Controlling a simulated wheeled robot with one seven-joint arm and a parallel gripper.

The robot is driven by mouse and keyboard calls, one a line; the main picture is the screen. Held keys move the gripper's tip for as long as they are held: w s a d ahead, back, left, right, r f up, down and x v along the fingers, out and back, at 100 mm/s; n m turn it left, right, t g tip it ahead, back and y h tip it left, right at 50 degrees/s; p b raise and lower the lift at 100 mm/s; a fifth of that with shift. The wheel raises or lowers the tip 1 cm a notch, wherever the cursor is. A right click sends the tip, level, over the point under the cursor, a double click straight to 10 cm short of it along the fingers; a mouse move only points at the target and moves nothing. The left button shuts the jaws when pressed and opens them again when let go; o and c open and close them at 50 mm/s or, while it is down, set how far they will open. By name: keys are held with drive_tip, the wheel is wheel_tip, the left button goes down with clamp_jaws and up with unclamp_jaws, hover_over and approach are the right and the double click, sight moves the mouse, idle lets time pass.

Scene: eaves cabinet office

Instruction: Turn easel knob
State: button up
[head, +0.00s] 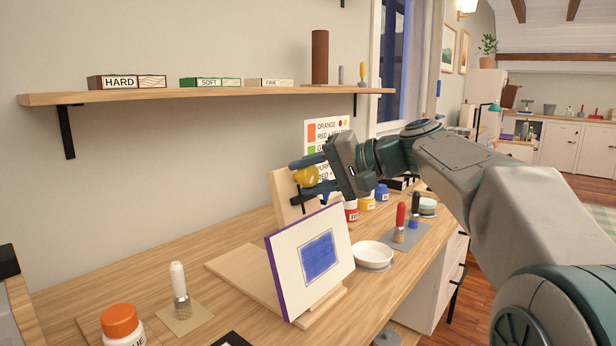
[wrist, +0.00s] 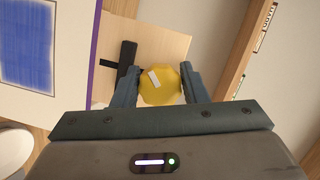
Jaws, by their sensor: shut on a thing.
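The easel knob (wrist: 158,88) is yellow and faceted, with a white mark on its face. It sits at the upper part of a wooden easel (head: 283,200), beside a black bar (wrist: 127,58). My gripper (head: 306,176) reaches in from the right. In the wrist view, my gripper (wrist: 160,86) has one finger on each side of the knob and is shut on it. The knob (head: 305,176) also shows in the head view between the fingers. A canvas with a blue square (head: 308,258) leans in front of the easel, and its edge shows at the wrist view's left.
A white bowl (head: 373,255), brushes and paint jars stand on the desk to the right. A white-handled brush (head: 179,290) and an orange-capped bottle (head: 121,328) are at the front left. A wooden shelf (head: 220,95) with labelled blocks runs along the wall above.

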drive_tip(key=shift+w+d+r+t, duration=0.2)
drive_tip(key=shift+d+r+t, duration=0.1)
drive_tip(key=o, duration=1)
drive_tip(key=shift+c, duration=0.2)
drive_tip(key=shift+f, duration=0.25)
drive_tip(key=shift+w+d+f, duration=0.1)
drive_tip(key=shift+w+d, duration=0.05)
drive_tip(key=shift+d, duration=0.05)
drive_tip(key=shift+a, duration=0.35)
drive_tip(key=p+v, duration=0.2)
drive_tip(key=v, duration=1.2)
